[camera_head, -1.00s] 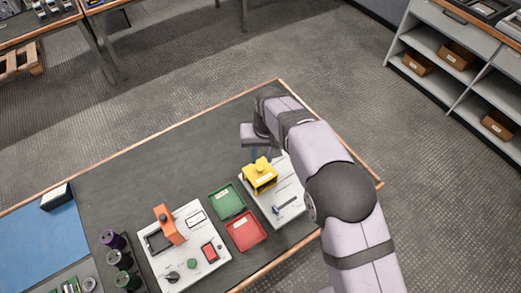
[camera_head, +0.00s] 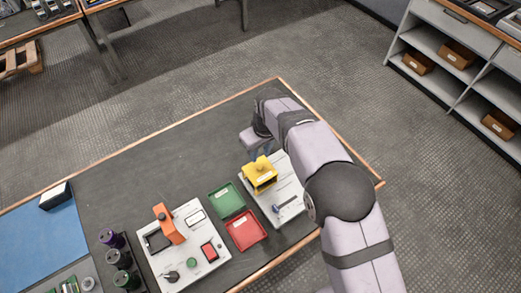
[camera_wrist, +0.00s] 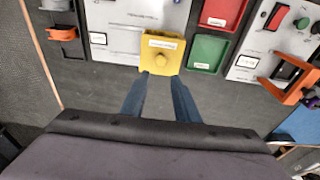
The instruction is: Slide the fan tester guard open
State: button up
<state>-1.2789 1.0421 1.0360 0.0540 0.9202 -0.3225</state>
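A yellow guard (camera_head: 261,174) with a knob and a white label sits on a white panel (camera_head: 287,187) at the right of the bench. It also shows in the wrist view (camera_wrist: 163,56), label facing up; its text is too small to read. My gripper (camera_wrist: 161,76) has two blue fingers, apart, with an empty gap between them. In the wrist view the fingertips are at the near edge of the guard; I cannot tell whether they touch it. In the head view my arm partly hides the gripper (camera_head: 266,149), just behind the guard.
A green tray (camera_head: 226,200) and a red tray (camera_head: 245,230) lie left of the panel. Further left is a white tester box (camera_head: 190,262) with a raised orange lever (camera_head: 167,226). Dark spools (camera_head: 119,258) stand beyond it. The bench behind the guard is clear.

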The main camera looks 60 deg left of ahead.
aim_at(261, 167)
jog(key=shift+f+b, duration=2.35)
jog(key=shift+f, duration=1.6)
grip_shut()
jog(key=shift+w, duration=0.2)
jog(key=w+b, duration=0.2)
jog(key=w, duration=0.7)
jog(key=shift+w, duration=0.3)
jog(key=shift+r, duration=0.1)
jog(key=shift+o, duration=0.2)
grip_release()
jog(key=shift+w, duration=0.1)
